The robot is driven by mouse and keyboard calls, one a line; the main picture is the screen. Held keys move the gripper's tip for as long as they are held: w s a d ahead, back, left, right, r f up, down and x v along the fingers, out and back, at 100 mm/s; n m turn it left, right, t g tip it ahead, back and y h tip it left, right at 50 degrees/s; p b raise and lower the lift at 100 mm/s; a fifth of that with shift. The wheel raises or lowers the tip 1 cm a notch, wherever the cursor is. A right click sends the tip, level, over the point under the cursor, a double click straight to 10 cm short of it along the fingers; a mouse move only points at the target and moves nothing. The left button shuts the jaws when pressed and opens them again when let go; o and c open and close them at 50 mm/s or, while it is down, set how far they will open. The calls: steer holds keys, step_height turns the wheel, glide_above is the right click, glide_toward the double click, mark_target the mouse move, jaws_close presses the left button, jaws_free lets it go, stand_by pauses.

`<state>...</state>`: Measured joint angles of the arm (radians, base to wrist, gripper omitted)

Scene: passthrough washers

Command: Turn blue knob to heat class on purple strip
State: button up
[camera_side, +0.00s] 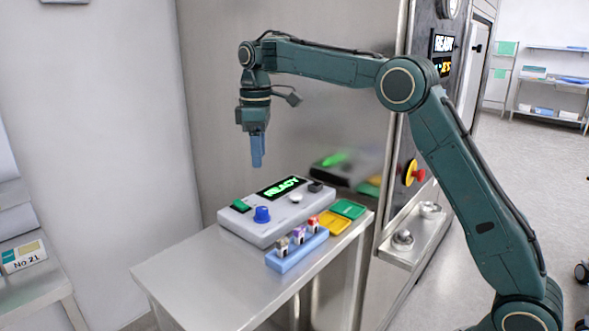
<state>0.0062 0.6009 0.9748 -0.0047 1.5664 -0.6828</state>
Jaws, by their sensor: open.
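The blue knob (262,214) stands on the top of a grey control box (237,226) on a steel table. My gripper (257,164) hangs above the box, pointing down, with its blue fingers well clear of the knob. It is empty, and its fingers overlap in this view. A blue rack (288,260) in front of the box holds several small items with coloured tops. One of them has a purple part (298,236), which may be the purple strip; its marking is too small to read. The knob's pointer direction cannot be made out.
The box also carries a green READY display (279,188), a green switch (241,206), a white button (295,198) and a black part (315,187). Yellow (334,223) and green (348,209) trays lie to the right. The table's left front (190,278) is bare. A steel wall stands behind.

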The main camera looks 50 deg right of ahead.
mark_target(262, 209)
steer(key=shift+f, duration=0.15)
step_height(262, 209, down, 14)
steer(key=shift+r, duration=0.25)
stand_by(0.5)
steer(key=c, duration=1)
steer(key=shift+o, duration=0.2)
